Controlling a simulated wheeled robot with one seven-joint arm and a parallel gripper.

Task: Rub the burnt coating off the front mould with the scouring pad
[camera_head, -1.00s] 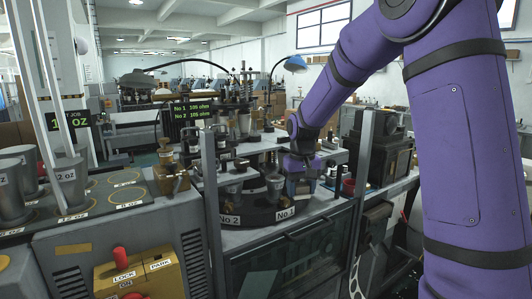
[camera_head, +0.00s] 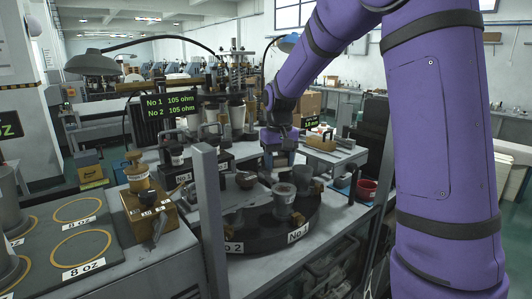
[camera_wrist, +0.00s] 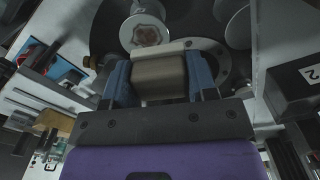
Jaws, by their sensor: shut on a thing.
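My gripper (camera_wrist: 158,82) is shut on the scouring pad (camera_wrist: 160,76), a brown-grey block with a pale edge between two blue fingers. In the head view my gripper (camera_head: 279,142) is behind the dark turntable (camera_head: 262,236), and the pad cannot be made out. The front mould (camera_head: 284,205), a grey metal cup shape, stands on the turntable above the "No 1" label. In the wrist view a round metal mould (camera_wrist: 133,27) with a brown burnt patch on its face lies just beyond the pad, with a gap apparently between them.
A green readout (camera_head: 167,105) shows 105 ohm for both. A red cup (camera_head: 367,189) is at the right of the bench.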

